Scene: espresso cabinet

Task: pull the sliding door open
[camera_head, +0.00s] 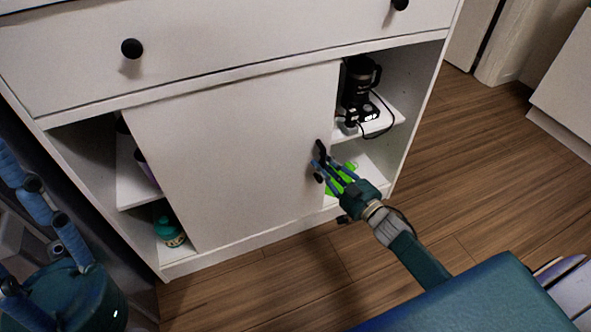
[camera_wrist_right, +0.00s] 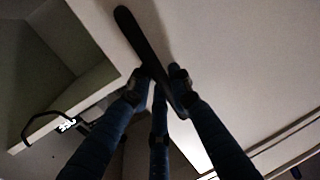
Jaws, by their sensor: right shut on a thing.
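The white sliding door (camera_head: 230,150) covers the middle of the cabinet's lower part in the head view. Openings show on both sides of it. Its dark bar handle (camera_head: 320,150) is near the door's right edge. My right gripper (camera_head: 328,168) is at the handle, and in the wrist view its fingers (camera_wrist_right: 160,85) are closed around the dark handle (camera_wrist_right: 140,40). The handle's lower part is partly hidden by the fingers.
A black espresso machine (camera_head: 359,90) with a cable stands on the right shelf. A bright green item (camera_head: 350,168) lies below, behind my gripper. A teal container (camera_head: 170,232) is at the bottom left. Drawer knobs (camera_head: 131,48) stick out above. The wooden floor (camera_head: 480,150) on the right is clear.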

